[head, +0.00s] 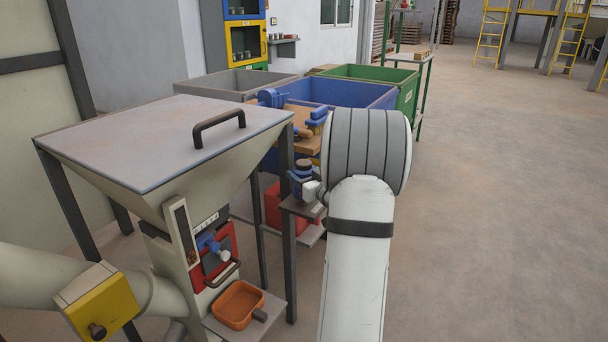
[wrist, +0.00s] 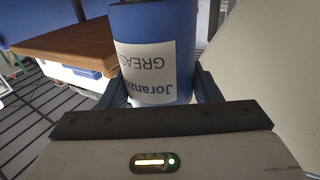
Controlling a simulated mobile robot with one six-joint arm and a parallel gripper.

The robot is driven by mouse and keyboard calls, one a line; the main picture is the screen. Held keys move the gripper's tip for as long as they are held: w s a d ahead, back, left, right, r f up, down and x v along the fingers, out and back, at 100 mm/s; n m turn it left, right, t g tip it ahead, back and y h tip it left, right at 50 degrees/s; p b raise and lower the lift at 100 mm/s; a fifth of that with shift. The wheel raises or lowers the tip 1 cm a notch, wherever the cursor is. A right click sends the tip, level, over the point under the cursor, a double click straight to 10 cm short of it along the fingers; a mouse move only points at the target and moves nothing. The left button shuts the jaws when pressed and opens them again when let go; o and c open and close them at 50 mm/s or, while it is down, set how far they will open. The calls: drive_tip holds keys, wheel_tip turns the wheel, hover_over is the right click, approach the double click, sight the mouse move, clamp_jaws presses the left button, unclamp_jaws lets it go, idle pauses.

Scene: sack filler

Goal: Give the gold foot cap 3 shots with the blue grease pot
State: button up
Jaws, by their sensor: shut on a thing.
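The blue grease pot (wrist: 180,30) stands between the two dark fingers of my gripper (wrist: 160,88) in the wrist view. Its white label reads upside down, and my gripper is shut on it. In the head view the blue pot (head: 296,178) shows just left of my arm, above a small grey shelf (head: 299,207) on the filler's post. I cannot tell whether the pot touches this shelf. My gripper is partly hidden by my arm there. I cannot make out the gold foot cap in either view.
The sack filler (head: 165,140) with its grey lid and handle stands at the left. An orange tray (head: 238,304) sits low on it. A wooden-topped bench (head: 301,122) and blue (head: 345,94), green (head: 408,92) and grey (head: 231,84) bins stand behind. The floor at right is clear.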

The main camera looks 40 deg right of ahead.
sight(304, 162)
drive_tip(key=shift+f+b, duration=0.4)
drive_tip(key=shift+f, duration=0.15)
drive_tip(key=shift+r, duration=0.1)
drive_tip(key=shift+r+p, duration=0.7)
drive_tip(key=shift+r, duration=0.15)
idle(0.4)
drive_tip(key=shift+r+p, duration=1.85)
drive_tip(key=shift+r, duration=0.65)
